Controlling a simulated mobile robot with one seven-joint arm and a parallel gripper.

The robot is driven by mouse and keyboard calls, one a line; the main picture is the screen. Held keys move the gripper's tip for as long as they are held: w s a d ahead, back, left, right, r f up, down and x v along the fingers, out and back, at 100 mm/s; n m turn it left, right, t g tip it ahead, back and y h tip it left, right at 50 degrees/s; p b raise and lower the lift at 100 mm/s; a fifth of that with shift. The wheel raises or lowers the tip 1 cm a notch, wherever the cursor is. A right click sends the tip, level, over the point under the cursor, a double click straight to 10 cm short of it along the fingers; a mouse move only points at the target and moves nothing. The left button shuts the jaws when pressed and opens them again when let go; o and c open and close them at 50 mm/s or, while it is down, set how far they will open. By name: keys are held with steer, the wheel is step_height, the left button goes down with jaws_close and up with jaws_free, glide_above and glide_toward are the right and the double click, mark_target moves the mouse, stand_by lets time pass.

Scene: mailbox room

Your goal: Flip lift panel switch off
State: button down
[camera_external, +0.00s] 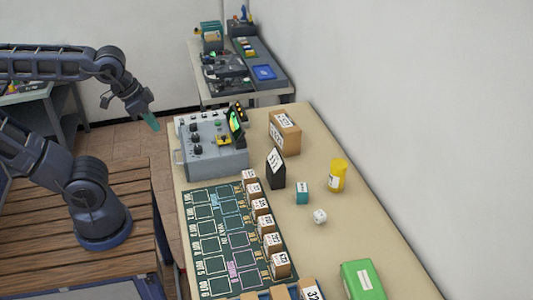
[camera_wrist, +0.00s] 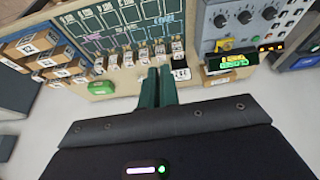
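A grey control panel box (camera_external: 215,160) with dark knobs stands at the far left of the long table; it also shows at the upper right of the wrist view (camera_wrist: 208,30). A yellow part (camera_external: 223,141), perhaps the switch, sits on its top; it also shows in the wrist view (camera_wrist: 224,45). Its setting is too small to tell. A dark display with green lit text (camera_external: 236,122) stands at the panel's right edge. My gripper (camera_external: 154,124) hangs left of the panel, apart from it. Its teal fingers (camera_wrist: 158,88) look closed together with nothing between them.
A green board with printed squares (camera_external: 210,235) and several small labelled boxes (camera_external: 262,206) lies in front of the panel. A brown box (camera_external: 285,132), black box (camera_external: 275,170), yellow cup (camera_external: 338,176), white die (camera_external: 320,216) and green box (camera_external: 362,281) stand rightward. Another table (camera_external: 284,95) stands behind.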

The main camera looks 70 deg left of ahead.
steer(key=w+a+f+n+g, duration=0.1)
steer(key=w+a+n, duration=0.7)
steer(key=a+n, duration=0.15)
steer(key=n+g+y, duration=0.1)
steer(key=n+g, duration=0.3)
steer(key=n, duration=2.2)
glide_above(181, 124)
steer(key=d, duration=0.2)
step_height(181, 124, down, 16)
steer(key=shift+r, duration=0.2)
steer(key=shift+w, duration=0.1)
steer(key=f, duration=0.4)
steer(key=a+f, duration=0.1)
steer(key=f, duration=0.9)
steer(key=shift+a, duration=0.35)
